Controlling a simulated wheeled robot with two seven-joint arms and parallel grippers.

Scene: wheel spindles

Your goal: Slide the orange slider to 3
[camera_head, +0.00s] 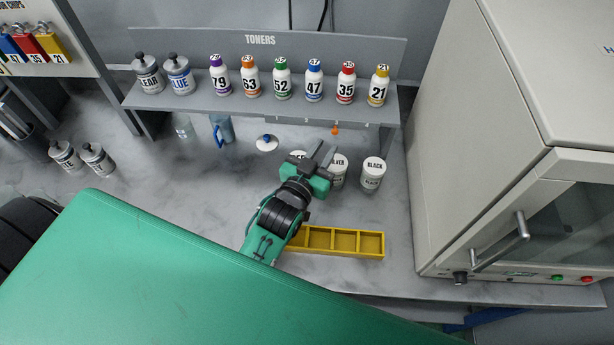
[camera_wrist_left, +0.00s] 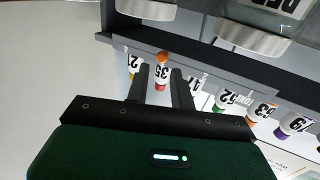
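The orange slider (camera_head: 335,129) is a small knob under the front of the toner shelf, near its right part. It also shows in the left wrist view (camera_wrist_left: 161,57), at the edge of a grey bar. Its scale and the 3 mark cannot be made out. My left gripper (camera_head: 322,152) is open and empty, its fingers pointing toward the slider from in front and below. In the left wrist view the slider appears in line with the gap between the fingertips (camera_wrist_left: 159,68); contact cannot be told. My right gripper is not in view.
The toner shelf (camera_head: 245,108) carries several numbered bottles and two grey jars. White jars, one being the BLACK jar (camera_head: 372,174), stand close around my left gripper. A yellow compartment tray (camera_head: 345,255) lies in front. A large cabinet machine (camera_head: 480,130) bounds the right side.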

